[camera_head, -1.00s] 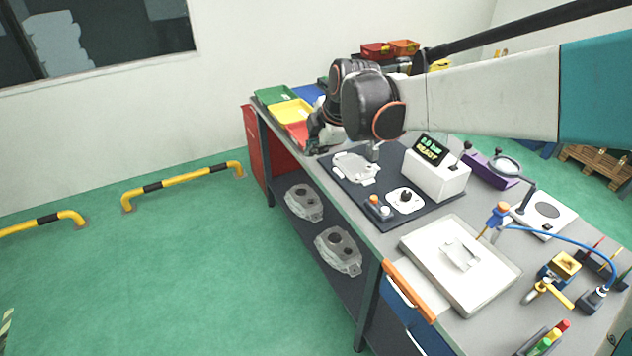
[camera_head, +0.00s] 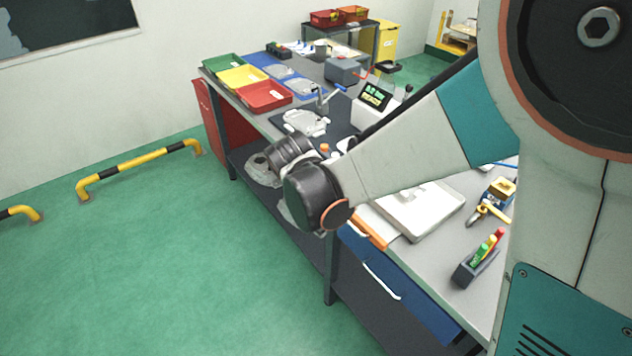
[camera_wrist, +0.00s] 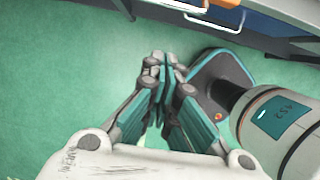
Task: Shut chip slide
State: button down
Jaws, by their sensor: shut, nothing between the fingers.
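The bench front has an orange-edged unit (camera_head: 366,227) and a blue drawer front (camera_head: 425,308) with a white bar handle (camera_head: 381,281). No label shows which of these is the chip slide, and I cannot tell how far either stands open. In the wrist view a white handle (camera_wrist: 212,16) and an orange edge (camera_wrist: 290,14) lie at the top right. My gripper (camera_wrist: 162,90) is shut and empty over the green floor, apart from the handle. In the head view my wrist hangs before the bench front and the fingers are hidden.
The grey bench (camera_head: 262,122) holds red (camera_head: 265,96), yellow (camera_head: 241,78) and green trays, a casting (camera_head: 305,122) and a white tray (camera_head: 425,213). More castings lie on the lower shelf, partly behind my arm. Open green floor (camera_head: 150,270) lies left, with yellow barriers (camera_head: 140,169).

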aim_at(360, 220)
jog(key=w+d+f+b, duration=0.2)
jog(key=d+f, duration=0.2)
jog(key=shift+w+d+f, duration=0.2)
jog(key=shift+w+f, duration=0.1)
jog(key=shift+w, duration=0.1)
jog(key=w+d, duration=0.1)
jog(key=d, duration=0.1)
jog(key=w+d, duration=0.1)
jog(key=d, duration=0.1)
jog(key=w+d, duration=0.2)
jog(key=shift+d, duration=0.15)
dwell(0.4)
